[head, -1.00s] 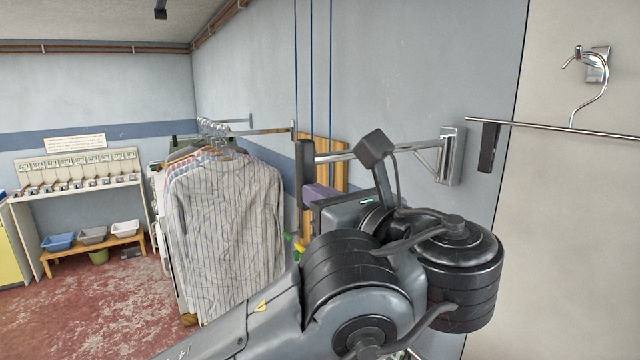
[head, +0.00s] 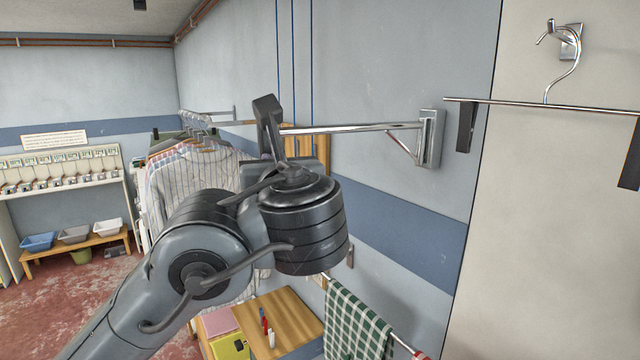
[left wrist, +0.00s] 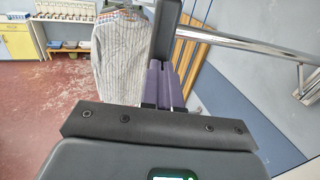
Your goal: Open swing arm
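The swing arm (head: 350,128) is a chrome rod on a wall bracket (head: 429,138). In the left wrist view the rod (left wrist: 250,43) runs to a dark upright end piece (left wrist: 166,30). My left gripper (left wrist: 161,68) has purple fingers close together, at the lower part of that end piece. Whether they grip it or only overlap it in the picture is unclear. My right gripper is not in view.
Striped shirts (head: 190,182) hang on a rack behind my left arm. A wooden table (head: 285,308) and a green checked towel (head: 352,325) on a rail are below. A hanger (head: 545,103) hangs on the right wall. Floor at the left is open.

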